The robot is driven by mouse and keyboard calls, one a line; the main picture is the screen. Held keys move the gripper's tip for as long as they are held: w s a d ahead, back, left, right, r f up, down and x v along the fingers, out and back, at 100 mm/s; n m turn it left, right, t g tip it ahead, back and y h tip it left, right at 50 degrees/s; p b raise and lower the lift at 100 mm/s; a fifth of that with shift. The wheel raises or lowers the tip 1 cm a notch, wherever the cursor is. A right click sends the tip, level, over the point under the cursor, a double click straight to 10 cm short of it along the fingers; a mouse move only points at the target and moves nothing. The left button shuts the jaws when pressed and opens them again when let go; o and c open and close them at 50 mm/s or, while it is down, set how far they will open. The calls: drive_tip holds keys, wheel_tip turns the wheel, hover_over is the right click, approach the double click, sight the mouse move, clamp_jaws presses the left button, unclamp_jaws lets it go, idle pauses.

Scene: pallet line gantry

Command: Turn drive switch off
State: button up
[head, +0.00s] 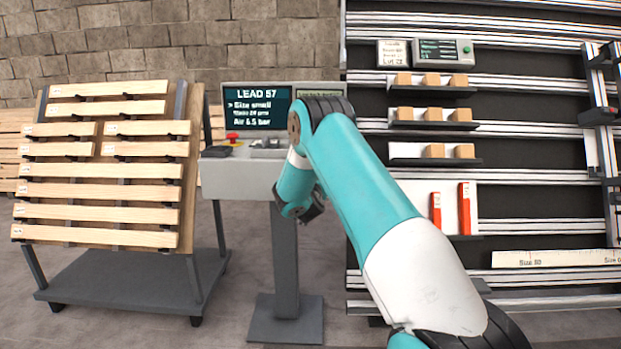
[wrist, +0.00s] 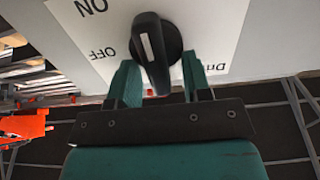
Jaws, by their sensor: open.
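The drive switch is a black rotary knob (wrist: 156,48) with a white stripe, on a white label plate (wrist: 218,32) in the wrist view. The plate's lettering appears upside down: ON is at the upper left and OFF is below it, left of the knob. The knob's grip bar runs nearly up and down in the picture. My gripper (wrist: 160,68) is open, with one green finger on each side of the grip bar. I cannot tell whether the fingers touch it. In the head view my arm hides the switch and the fingertips.
A grey console (head: 240,180) with a lit screen (head: 257,107) and a red button (head: 232,137) stands behind my arm. A rack of wooden boards (head: 100,190) is at the left. A railed wall with shelves of wooden blocks (head: 432,80) is at the right.

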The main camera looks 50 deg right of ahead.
drive_tip(key=shift+w+d, duration=0.1)
drive_tip(key=shift+d, duration=0.05)
drive_tip(key=shift+c, duration=0.3)
clamp_jaws()
